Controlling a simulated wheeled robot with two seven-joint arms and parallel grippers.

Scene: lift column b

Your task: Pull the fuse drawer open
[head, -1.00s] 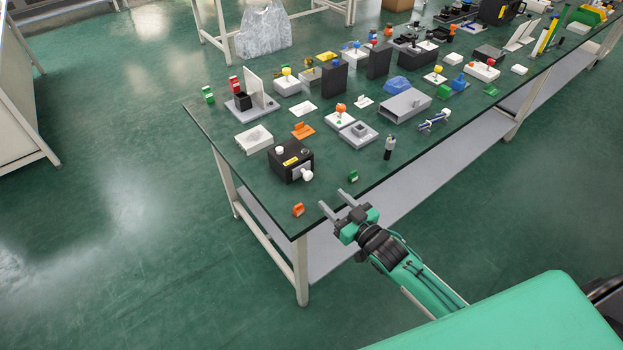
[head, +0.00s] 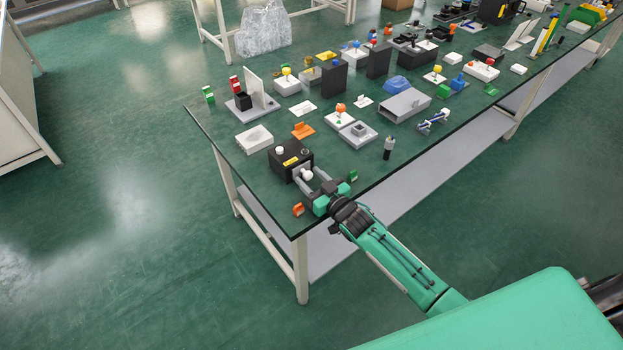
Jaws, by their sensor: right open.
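The fuse drawer unit is a black box (head: 287,159) with a yellow label, near the front left corner of the green table. A grey drawer front with a white knob (head: 307,175) faces the table's front edge. My right gripper (head: 311,178) is open, its two grey fingers reaching toward the box, one on each side of the knob. At this size I cannot tell whether the fingers touch the knob. My left gripper is not in view.
An orange clip (head: 298,209) and a green clip (head: 353,176) lie either side of my right gripper. A dark cylinder (head: 388,148) stands to the right. Several other parts crowd the table behind.

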